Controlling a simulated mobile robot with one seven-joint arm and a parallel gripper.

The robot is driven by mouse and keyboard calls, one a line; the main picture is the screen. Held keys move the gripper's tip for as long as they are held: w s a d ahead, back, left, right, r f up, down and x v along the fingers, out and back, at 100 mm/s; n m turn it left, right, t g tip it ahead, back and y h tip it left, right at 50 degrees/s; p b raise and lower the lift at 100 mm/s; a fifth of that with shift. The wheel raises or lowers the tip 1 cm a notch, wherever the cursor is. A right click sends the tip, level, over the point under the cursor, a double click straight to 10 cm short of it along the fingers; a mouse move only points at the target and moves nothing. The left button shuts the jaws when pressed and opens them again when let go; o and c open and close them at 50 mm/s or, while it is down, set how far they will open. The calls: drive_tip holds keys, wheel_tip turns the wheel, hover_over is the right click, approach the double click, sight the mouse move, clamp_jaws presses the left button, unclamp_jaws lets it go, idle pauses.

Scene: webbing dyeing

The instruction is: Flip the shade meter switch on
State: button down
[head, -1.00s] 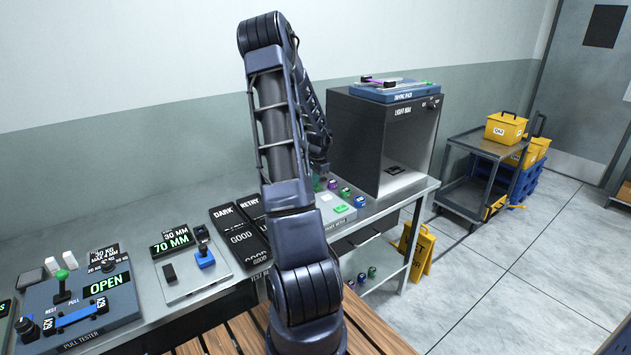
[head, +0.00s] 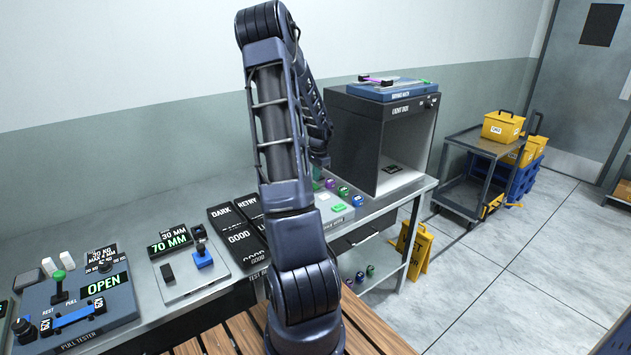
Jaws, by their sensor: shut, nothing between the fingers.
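The shade meter appears to be the light grey unit (head: 345,216) on the bench just right of my upright arm. It has a lit green button or display, and its front label is only partly readable. My arm covers its left part, and I cannot make out its switch or the switch's position. My forearm reaches down behind the upright link towards this unit. My gripper is hidden behind my own arm, so its fingers and any contact with the meter do not show.
A dark light box (head: 370,105) stands right of the meter, with small coloured spools in front of it. A cart (head: 466,187) and yellow floor sign (head: 419,250) stand right.

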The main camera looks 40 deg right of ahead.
sight(317, 188)
wheel_tip(317, 188, up, 11)
drive_tip(key=s, duration=0.1)
drive_tip(key=shift+s, duration=0.35)
drive_tip(key=shift+w+t, duration=0.3)
drive_tip(key=shift+w, duration=0.4)
drive_tip(key=f, duration=0.4)
drive_tip(key=w+f, duration=0.1)
drive_tip(key=f, duration=0.4)
drive_tip(key=w+f, duration=0.1)
drive_tip(key=f, duration=0.3)
drive_tip(key=shift+f, duration=0.35)
drive_tip(key=shift+w, duration=0.1)
